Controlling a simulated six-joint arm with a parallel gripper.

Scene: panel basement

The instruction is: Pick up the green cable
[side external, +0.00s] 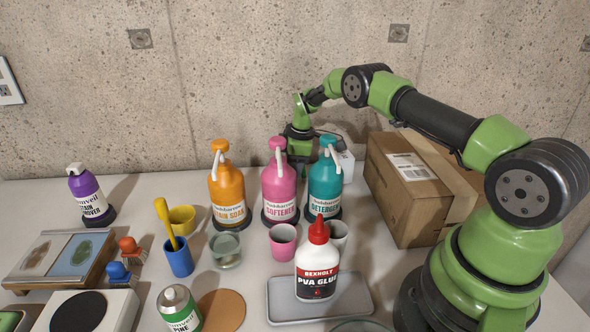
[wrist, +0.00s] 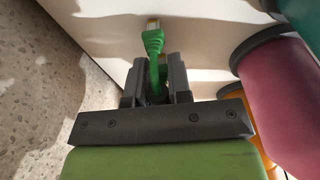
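The green cable (wrist: 153,42) shows in the wrist view, with its green plug and pale tip beyond my fingertips. Its cord runs back between the two dark fingers of my gripper (wrist: 157,70). In the side view my gripper is low behind the pump bottles, near the back wall. The bottles hide its fingers and the cable there.
Orange (side external: 227,182), pink (side external: 279,184) and teal (side external: 325,184) pump bottles stand in front of my gripper. A cardboard box (side external: 405,190) is to its right, and the concrete wall (side external: 230,70) is behind. A glue bottle (side external: 317,268) stands over a grey tray (side external: 358,296).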

